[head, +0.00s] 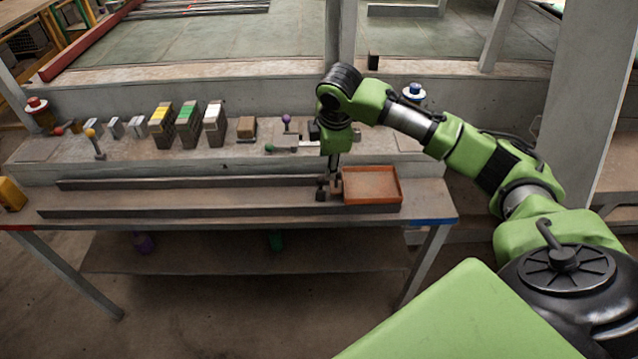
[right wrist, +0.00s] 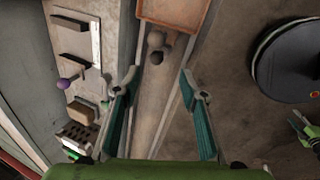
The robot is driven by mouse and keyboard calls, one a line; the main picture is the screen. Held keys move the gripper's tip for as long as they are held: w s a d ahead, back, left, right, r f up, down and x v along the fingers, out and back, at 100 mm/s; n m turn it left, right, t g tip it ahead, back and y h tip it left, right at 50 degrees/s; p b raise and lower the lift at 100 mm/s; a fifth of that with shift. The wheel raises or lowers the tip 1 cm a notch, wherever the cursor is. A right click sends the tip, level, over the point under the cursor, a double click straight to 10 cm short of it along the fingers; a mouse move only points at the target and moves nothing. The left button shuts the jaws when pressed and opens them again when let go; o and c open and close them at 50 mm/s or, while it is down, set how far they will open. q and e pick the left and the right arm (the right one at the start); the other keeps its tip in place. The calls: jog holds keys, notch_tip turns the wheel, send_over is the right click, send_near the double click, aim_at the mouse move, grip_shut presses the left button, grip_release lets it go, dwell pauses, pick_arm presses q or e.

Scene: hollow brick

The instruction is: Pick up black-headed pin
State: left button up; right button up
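My right gripper (head: 328,187) points down over the workbench, just left of the orange tray (head: 372,172). In the right wrist view the right gripper (right wrist: 158,88) is open, with nothing between its fingertips. A small grey and dark round-ended piece (right wrist: 155,40) lies ahead of the fingers, close to the orange tray's edge. It may be the black-headed pin, but its shape is not clear. In the head view the gripper's fingers and dark parts there cannot be told apart.
Long dark rails (head: 200,182) run along the bench to the gripper. On the raised ledge behind stand coloured blocks (head: 187,124), a purple-headed pin (head: 286,119), a green-headed pin (head: 270,148), a yellow-headed pin (head: 92,135) and a blue-and-white button (head: 413,93).

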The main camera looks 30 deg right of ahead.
send_over(321, 178)
jog(key=s, duration=0.3)
jog(key=x, duration=0.3)
jog(key=s+x, duration=0.1)
jog(key=shift+w+a+f, duration=0.15)
jog(key=shift+a+f, duration=0.15)
jog(key=shift+f, duration=0.2)
jog(key=x, duration=0.1)
jog(key=p+x, duration=0.1)
jog(key=x, duration=0.1)
jog(key=p+x, duration=0.1)
jog(key=shift+w+a+f, duration=0.2)
jog(key=shift+w+a, duration=0.1)
jog(key=shift+w, duration=0.2)
jog(key=shift+w+f, duration=0.1)
jog(key=shift+f, duration=0.25)
grip_shut()
